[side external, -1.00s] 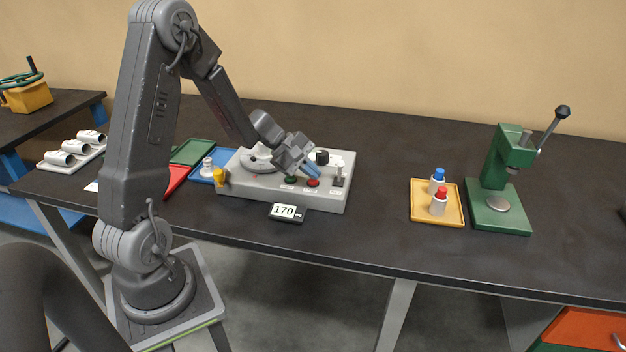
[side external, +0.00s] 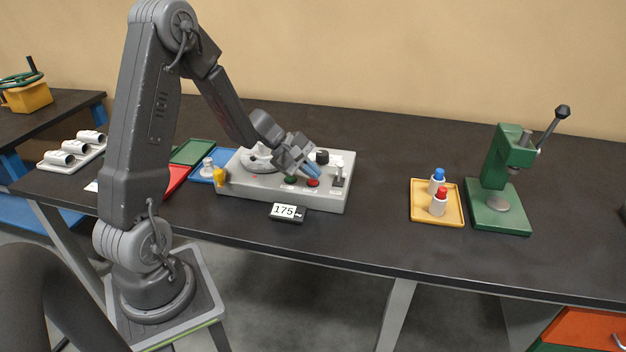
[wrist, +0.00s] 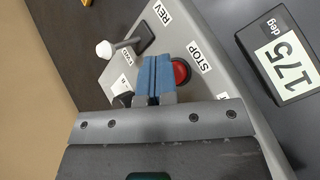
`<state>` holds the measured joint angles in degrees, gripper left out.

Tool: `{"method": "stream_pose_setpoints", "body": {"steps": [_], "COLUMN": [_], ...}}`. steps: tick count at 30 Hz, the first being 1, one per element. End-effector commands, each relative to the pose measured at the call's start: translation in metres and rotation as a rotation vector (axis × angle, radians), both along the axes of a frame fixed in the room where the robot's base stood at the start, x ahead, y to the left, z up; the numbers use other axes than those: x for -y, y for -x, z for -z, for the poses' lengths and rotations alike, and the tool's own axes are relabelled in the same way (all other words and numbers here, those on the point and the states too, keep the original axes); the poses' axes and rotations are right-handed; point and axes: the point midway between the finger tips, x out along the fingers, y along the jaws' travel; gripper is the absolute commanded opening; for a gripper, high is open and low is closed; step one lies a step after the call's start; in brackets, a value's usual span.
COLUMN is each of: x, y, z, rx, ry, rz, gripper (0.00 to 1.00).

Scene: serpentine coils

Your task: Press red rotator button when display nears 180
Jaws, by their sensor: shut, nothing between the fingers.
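The red button (side external: 313,182) sits on the front of the grey control box (side external: 330,203). In the wrist view the red button (wrist: 180,72) is beside the STOP label (wrist: 199,57), partly covered by my blue fingertips. My gripper (side external: 313,171) is shut and empty, its tips just over or beside the red button; I cannot tell whether they touch it. The display (side external: 287,212) in front of the box reads 175, and in the wrist view the display (wrist: 287,63) shows 175 deg.
A green button (side external: 290,179), a black knob (side external: 322,157) and a lever (side external: 338,175) share the box with a round turntable (side external: 259,160). A yellow tray (side external: 420,216) with two bottles and a green press (side external: 500,215) stand to the right. Bare table lies between.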

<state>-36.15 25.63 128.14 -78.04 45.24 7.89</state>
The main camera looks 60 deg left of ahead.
Motion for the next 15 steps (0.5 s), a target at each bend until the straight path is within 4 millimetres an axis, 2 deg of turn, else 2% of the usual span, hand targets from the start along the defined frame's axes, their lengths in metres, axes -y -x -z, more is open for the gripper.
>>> {"method": "stream_pose_setpoints", "body": {"steps": [6,15], "x": [-0.0003,-0.0002], "y": [0.0001,0.0002], "z": [-0.0117,-0.0128], "rx": [0.001,0.000], "ry": [-0.001,0.001], "rz": [0.000,-0.001], "gripper": [0.00,0.00]}}
